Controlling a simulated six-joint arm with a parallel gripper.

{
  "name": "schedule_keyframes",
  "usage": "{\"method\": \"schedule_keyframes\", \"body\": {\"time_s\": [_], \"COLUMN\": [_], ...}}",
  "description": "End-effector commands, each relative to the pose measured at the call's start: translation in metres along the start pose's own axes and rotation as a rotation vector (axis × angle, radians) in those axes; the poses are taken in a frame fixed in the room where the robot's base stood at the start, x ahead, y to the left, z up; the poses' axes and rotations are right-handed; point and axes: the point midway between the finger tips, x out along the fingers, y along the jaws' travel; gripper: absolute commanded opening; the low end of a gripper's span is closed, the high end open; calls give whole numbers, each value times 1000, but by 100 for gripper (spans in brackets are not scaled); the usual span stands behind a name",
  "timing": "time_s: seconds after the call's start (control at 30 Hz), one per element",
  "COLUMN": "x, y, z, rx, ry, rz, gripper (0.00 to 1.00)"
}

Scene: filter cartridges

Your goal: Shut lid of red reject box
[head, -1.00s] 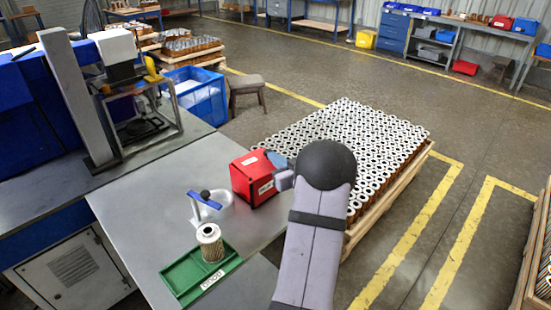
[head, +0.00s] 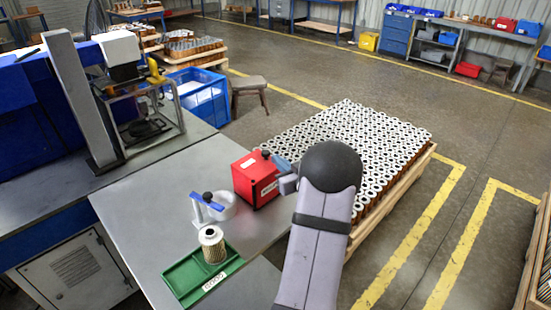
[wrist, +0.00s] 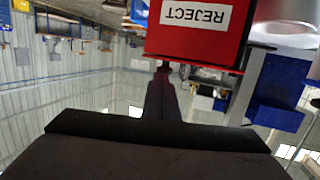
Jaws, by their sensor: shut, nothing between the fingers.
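The red reject box (head: 255,187) stands at the right edge of the grey bench. Its red lid lies flat on top and looks shut, with a white label and a black knob (head: 266,154). In the wrist view the box (wrist: 197,42) is upside down at the top, with its REJECT label facing me. My gripper (head: 278,161) is shut and empty just right of the knob, at the height of the lid. In the wrist view the dark shut fingers (wrist: 164,85) end near the lid; whether they touch it I cannot tell.
Left of the box is a white round dish (head: 222,205) with a blue-handled, black-knobbed part. In front, a green tray (head: 188,279) holds a filter cartridge (head: 212,244). A pallet of cartridges (head: 345,130) lies behind and right of my arm. Bare bench lies left of the dish.

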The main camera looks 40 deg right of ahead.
Motion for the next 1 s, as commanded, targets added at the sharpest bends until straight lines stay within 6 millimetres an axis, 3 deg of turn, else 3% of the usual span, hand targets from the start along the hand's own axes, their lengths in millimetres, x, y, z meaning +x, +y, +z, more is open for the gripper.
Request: {"method": "schedule_keyframes", "body": {"time_s": [0.3, 0.5, 0.7, 1.0], "x": [-62, -93, -109, -112], "y": [10, 13, 15, 15], "z": [1, 0, 0, -1], "rx": [-1, 0, 1, 0], "ry": [3, 2, 1, 1], "rz": [5, 4, 1, 1], "gripper": [0, 0, 0, 0]}}
